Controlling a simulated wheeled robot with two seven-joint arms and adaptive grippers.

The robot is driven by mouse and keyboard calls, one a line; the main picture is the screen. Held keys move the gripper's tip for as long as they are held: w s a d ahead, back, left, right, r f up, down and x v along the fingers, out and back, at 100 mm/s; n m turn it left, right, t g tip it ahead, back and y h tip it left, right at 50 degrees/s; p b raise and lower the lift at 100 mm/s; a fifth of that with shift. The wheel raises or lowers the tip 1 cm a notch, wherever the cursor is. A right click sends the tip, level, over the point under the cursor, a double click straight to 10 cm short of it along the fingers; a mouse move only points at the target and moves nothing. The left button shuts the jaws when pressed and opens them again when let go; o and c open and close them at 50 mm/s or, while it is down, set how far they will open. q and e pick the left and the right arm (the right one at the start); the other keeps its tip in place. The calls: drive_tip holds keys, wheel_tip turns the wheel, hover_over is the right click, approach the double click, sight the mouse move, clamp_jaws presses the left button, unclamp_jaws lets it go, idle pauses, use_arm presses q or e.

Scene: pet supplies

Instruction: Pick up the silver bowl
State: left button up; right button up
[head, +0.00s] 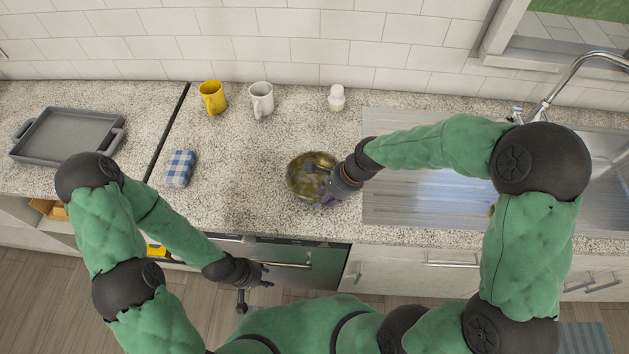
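The silver bowl (297,176) stands on the speckled counter left of the sink and looks brownish gold inside. My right gripper (318,184) is at the bowl's right side. Its fingers look spread apart, one over the inside of the bowl and one near the front right rim. I cannot tell whether they touch the bowl. The gripper hides part of the right rim. My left gripper (256,294) is low in front of the counter, over the floor side. Its fingers are spread and hold nothing.
A yellow mug (212,97), a white mug (261,99) and a small white bottle (336,98) stand along the back. A blue checked cloth item (179,168) lies left. A grey tray (68,136) is far left. The sink's ridged drainboard (420,207) lies right.

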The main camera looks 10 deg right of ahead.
clamp_jaws()
drive_tip(key=shift+r, duration=0.15)
